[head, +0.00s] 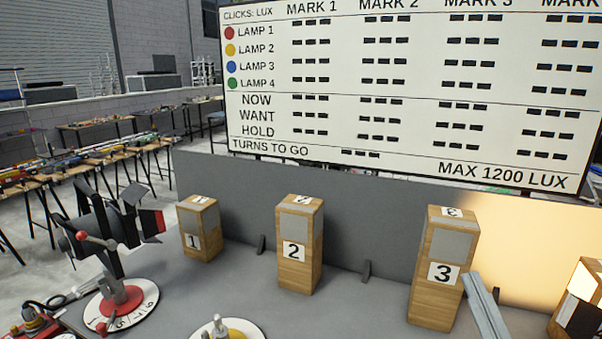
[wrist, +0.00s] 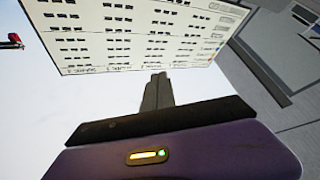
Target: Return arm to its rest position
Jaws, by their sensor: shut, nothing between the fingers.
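My gripper (wrist: 157,92) shows in the wrist view with its two dark grey fingers together and nothing between them. The fingers point up in that picture, toward the lower edge of the upside-down white board (wrist: 130,35). Behind them is the purple wrist housing (wrist: 215,155) with a small lit indicator. The fingers are apart from anything I can see there. In the head view, a grey bar (head: 485,305) slants in front of the bench at the lower right; I cannot tell whether it is part of my arm.
On the grey bench stand wooden blocks numbered 1 (head: 200,242), 2 (head: 298,268) and 3 (head: 432,302). A black lamp (head: 100,230) on a red-hubbed dial stands at the left. The white board (head: 400,150) is behind a grey panel (head: 350,215). Warm light falls at the right.

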